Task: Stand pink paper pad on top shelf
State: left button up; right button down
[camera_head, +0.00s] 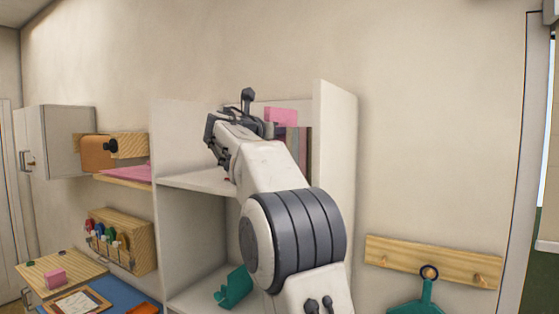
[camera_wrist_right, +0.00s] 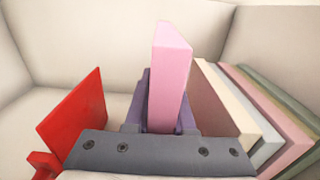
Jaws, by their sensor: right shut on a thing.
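The pink paper pad (camera_wrist_right: 172,75) stands upright between the jaws of my right gripper (camera_wrist_right: 166,112), which is shut on it. In the head view the pad (camera_head: 281,116) shows in the upper compartment of the white shelf unit (camera_head: 337,150), beyond my right wrist. My right gripper (camera_head: 266,128) is partly hidden there by its own arm. In the wrist view, a red bookend-like piece (camera_wrist_right: 75,112) is left of the pad, and a leaning row of pads or books (camera_wrist_right: 225,105) is on its right. I cannot tell whether the pad's base touches the shelf. My left gripper is not in view.
A green holder (camera_head: 234,288) sits in the lower compartment. Left of the unit are a small wall shelf with a pink sheet (camera_head: 128,174), a wooden stamp rack (camera_head: 125,240) and a desk with a pink block (camera_head: 55,277). A peg rail (camera_head: 440,262) hangs at right.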

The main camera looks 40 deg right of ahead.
jog(key=shift+f, duration=2.4)
jog(key=shift+f, duration=0.1)
jog(key=c, duration=0.8)
grip_release()
jog(key=shift+o, duration=0.2)
jog(key=b+v, duration=0.5)
jog(key=v, duration=0.6)
jog(key=shift+a, duration=0.1)
jog(key=shift+s+a, duration=0.2)
jog(key=shift+a, duration=0.25)
